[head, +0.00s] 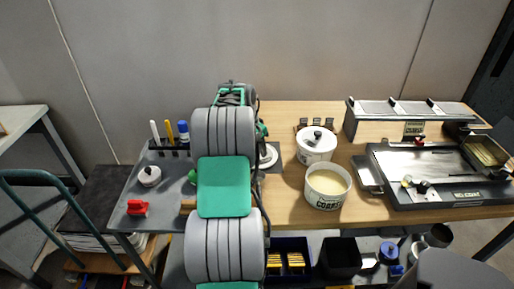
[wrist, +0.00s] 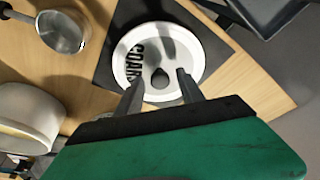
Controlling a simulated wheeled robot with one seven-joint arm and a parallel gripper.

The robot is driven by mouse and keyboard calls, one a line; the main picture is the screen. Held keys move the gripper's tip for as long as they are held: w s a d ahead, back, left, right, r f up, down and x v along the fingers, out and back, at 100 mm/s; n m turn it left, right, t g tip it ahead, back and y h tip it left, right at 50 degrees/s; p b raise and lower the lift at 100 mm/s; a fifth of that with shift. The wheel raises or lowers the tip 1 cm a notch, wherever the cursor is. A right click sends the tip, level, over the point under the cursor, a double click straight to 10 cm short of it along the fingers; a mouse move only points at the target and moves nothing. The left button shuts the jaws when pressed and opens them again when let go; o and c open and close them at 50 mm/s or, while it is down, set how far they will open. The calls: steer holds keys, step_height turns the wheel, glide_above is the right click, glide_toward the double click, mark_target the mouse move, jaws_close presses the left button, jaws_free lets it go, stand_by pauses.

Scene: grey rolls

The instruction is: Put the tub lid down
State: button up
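The tub lid (wrist: 128,72), white with dark lettering and a dark knob (wrist: 159,78), appears to lie flat on a dark square mat (wrist: 103,70) in the wrist view. My gripper (wrist: 160,80) is open, its two fingers on either side of the knob with gaps visible. Whether the fingertips are level with the knob or above it is hard to tell. In the head view my arm covers most of the lid (head: 268,155) and hides my gripper. An open tub (head: 326,200) with pale contents stands to the right.
A second white tub (head: 315,152) with a dark-handled item on top stands behind the open one. A machine with a metal tray (head: 430,170) fills the table's right. A grey side shelf (head: 125,213) holds markers, a white knobbed item and a red item. Bins sit below.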

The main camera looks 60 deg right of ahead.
steer(key=shift+r, duration=0.1)
steer(key=v, duration=1.1)
steer(key=w+a+r+n+t, duration=0.1)
steer(key=w+a+n, duration=0.45)
steer(key=a, duration=0.75)
steer(key=w+a+r+n+t, duration=0.15)
steer(key=w+a+n, duration=0.45)
steer(key=a, duration=0.7)
steer(key=s+a+f+n+y, duration=0.1)
steer(key=s+a+f+n, duration=0.1)
steer(key=a, duration=0.7)
steer(key=s+a+f+n+y, duration=0.1)
steer(key=s+a+f+n, duration=0.1)
steer(key=a+n, duration=0.3)
steer(key=s+a+f+n+t, duration=0.1)
steer(key=s+a+f+n, duration=0.2)
steer(key=a, duration=1.1)
steer(key=shift+s+y+p, duration=0.25)
steer(key=shift+y+p, duration=0.1)
steer(key=shift+y, duration=0.05)
